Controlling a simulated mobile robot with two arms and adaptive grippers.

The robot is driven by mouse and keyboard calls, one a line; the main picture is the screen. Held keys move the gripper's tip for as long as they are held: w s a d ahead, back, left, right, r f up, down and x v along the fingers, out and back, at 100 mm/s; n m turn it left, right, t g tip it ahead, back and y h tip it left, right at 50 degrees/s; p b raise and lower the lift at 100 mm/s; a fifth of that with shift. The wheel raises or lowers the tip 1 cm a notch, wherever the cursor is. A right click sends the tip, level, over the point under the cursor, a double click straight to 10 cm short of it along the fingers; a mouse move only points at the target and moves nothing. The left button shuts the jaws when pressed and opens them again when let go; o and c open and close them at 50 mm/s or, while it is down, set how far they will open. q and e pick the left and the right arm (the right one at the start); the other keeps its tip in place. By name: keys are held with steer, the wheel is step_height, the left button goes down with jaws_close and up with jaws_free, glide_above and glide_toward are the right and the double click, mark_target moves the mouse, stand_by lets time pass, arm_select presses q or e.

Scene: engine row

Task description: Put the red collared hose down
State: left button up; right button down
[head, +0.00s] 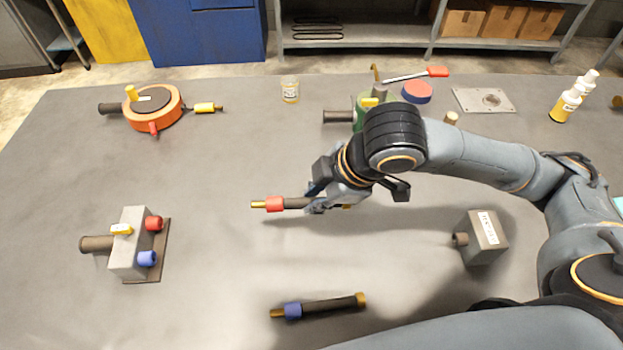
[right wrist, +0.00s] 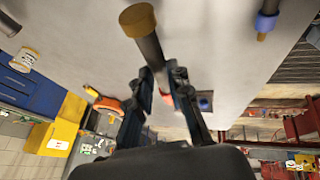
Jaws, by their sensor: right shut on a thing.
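The red collared hose (head: 274,204) is a dark tube with a red collar and a brass tip, lying level and pointing left in the head view. My right gripper (head: 318,199) is shut on its dark middle, with a shadow on the table below. Part of the tube is hidden by the fingers. In the right wrist view the hose's brass end (right wrist: 138,19) sticks out beyond the fingers. My left gripper is not in view.
A blue collared hose (head: 318,306) lies nearer me. A grey block with red and blue collars (head: 131,243) stands left, a grey box (head: 483,238) right, and an orange round housing (head: 153,109) far left. The table (head: 215,180) is clear left of the held hose.

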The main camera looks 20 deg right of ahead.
steer(key=w+d+f, duration=0.1)
steer(key=w+f, duration=0.1)
steer(key=w, duration=0.1)
steer(key=w+d+f+p, duration=0.1)
steer(key=w+f, duration=0.2)
steer(key=w+d+f, duration=0.1)
steer(key=w+f, duration=0.2)
steer(key=w, duration=0.1)
steer(key=shift+w+d, duration=0.1)
steer(key=shift+w+f, duration=0.1)
steer(key=shift+f, duration=0.1)
steer(key=f, duration=0.1)
steer(key=f+p, duration=0.1)
steer(key=f, duration=0.1)
steer(key=shift+w+d, duration=0.15)
steer(key=shift+w, duration=0.1)
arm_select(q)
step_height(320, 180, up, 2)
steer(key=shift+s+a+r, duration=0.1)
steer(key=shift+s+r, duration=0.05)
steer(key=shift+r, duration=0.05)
arm_select(e)
steer(key=shift+f, duration=0.3)
steer(key=shift+f, duration=0.15)
steer(key=c, duration=1.3)
jaws_free()
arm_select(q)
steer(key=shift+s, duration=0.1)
arm_select(e)
steer(key=shift+o, duration=0.2)
